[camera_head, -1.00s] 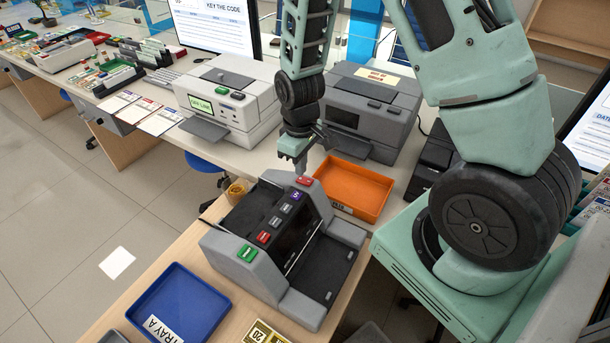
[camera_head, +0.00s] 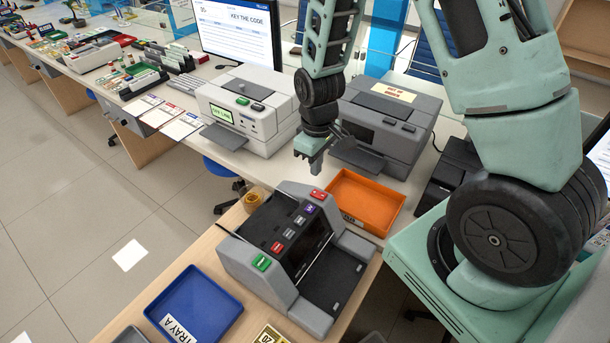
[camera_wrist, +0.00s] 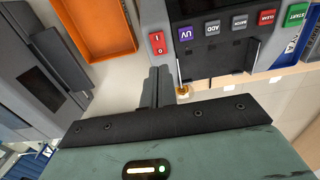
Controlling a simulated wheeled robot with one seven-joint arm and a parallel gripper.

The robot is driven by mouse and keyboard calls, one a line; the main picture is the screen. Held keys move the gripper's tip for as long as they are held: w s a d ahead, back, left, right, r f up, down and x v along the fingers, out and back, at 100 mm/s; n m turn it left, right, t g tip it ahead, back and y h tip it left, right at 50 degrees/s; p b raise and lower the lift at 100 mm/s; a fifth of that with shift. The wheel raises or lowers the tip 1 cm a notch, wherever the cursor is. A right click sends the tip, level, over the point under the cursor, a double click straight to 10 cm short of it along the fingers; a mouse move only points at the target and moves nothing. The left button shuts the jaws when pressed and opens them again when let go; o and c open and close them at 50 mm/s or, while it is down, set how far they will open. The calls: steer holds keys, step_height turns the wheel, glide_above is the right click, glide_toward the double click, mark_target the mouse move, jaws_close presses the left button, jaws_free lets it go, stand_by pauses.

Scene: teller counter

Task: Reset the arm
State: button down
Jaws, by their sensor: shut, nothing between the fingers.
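My gripper (camera_head: 314,158) is shut and empty. In the head view it hangs in the air above the back end of the grey counting machine, near the red switch (camera_head: 317,194). In the wrist view the closed fingers (camera_wrist: 157,88) point toward the machine (camera_wrist: 203,60), just below its red switch (camera_wrist: 158,43). The machine (camera_head: 300,250) sits on the wooden counter and carries a row of coloured buttons, with a green one (camera_head: 261,262) at the near end. Its slot looks dark and empty.
An orange tray (camera_head: 391,209) lies right of the machine, and a blue tray (camera_head: 213,286) lies to its left. A white printer (camera_head: 240,110) and a grey "out of order" printer (camera_head: 385,125) stand behind. A small pot (camera_head: 253,197) is close to the machine's back left.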

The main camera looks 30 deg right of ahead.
steer(key=shift+a, duration=0.1)
steer(key=s+a+r+n+y+b, duration=0.1)
steer(key=s+a+r+b, duration=0.4)
steer(key=a, duration=0.7)
steer(key=s+a+r+n+b, duration=0.1)
steer(key=s+a+r, duration=0.1)
steer(key=s, duration=0.5)
steer(key=s+a+r+n+b, duration=0.1)
steer(key=s+a+r, duration=0.2)
steer(key=s, duration=0.4)
steer(key=shift+s+a, duration=0.4)
steer(key=shift+a, duration=0.1)
